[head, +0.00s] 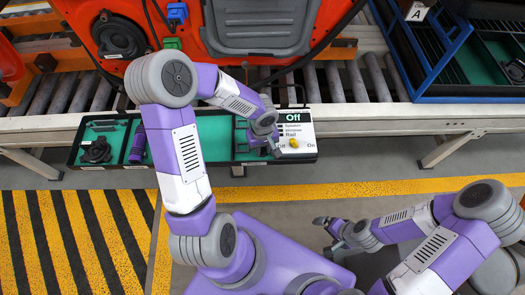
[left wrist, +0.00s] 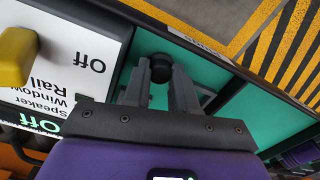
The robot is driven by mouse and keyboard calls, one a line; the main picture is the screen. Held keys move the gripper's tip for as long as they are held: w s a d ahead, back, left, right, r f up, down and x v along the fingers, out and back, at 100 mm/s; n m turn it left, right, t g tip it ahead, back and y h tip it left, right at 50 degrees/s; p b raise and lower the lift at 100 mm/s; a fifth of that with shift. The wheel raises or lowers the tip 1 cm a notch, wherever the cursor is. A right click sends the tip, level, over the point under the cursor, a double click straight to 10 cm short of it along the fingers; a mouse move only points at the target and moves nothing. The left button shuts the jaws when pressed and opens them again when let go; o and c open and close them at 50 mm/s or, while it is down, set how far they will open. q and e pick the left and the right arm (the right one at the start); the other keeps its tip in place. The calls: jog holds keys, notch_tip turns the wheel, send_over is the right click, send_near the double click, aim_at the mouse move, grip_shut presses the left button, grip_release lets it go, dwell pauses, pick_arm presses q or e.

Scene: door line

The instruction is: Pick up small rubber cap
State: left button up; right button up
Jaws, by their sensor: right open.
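The small rubber cap (left wrist: 160,68) is a black round piece between the two fingertips of my left gripper (left wrist: 160,78) in the left wrist view. Both fingertips look to touch its sides, so the gripper appears shut on it. In the head view my left gripper (head: 270,146) is over the right part of the green-floored tray, beside the white panel; the cap cannot be made out there. Whether the cap still touches the tray floor is unclear. My right gripper (head: 328,226) is open and empty over the floor, apart from the tray.
The black-rimmed tray (head: 215,160) holds dark parts (head: 97,150) at its left and a purple item (head: 138,143). A white panel (head: 295,122) with a yellow knob (head: 293,142) stands at its right end. Behind is a roller conveyor (head: 345,85) with an orange door (head: 205,20) and blue-edged bins (head: 435,55).

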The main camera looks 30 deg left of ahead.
aim_at(262, 150)
pick_arm(q)
grip_shut()
jog(key=shift+r, duration=0.15)
notch_tip(262, 150, up, 10)
jog(key=p, duration=0.4)
jog(key=shift+c, duration=0.7)
grip_release()
grip_shut()
